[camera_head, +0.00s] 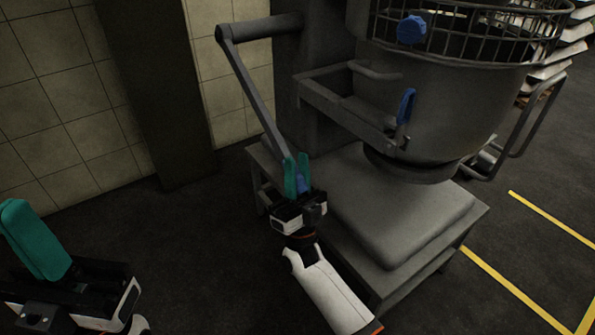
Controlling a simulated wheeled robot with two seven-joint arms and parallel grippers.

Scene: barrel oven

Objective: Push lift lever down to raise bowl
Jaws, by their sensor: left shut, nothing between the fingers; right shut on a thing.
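The lift lever (252,88) is a grey bar that runs from a pivot on the machine's side at upper left down to the right, its lower end at my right gripper. My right gripper (297,177), with teal fingers, is shut on the lever's end, where a bit of blue shows between the fingers. The bowl (455,105) is a large grey metal bowl held by a bracket (340,108) on the machine, above the base. My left gripper (35,240) is at the lower left, shut and empty, far from the lever.
The machine's grey base (400,215) stands below the bowl, beside my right arm. A wire guard (470,25) tops the bowl, and a blue clamp handle (406,106) is at its side. Dark floor (170,245) is free between my grippers. A tiled wall (50,100) is behind.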

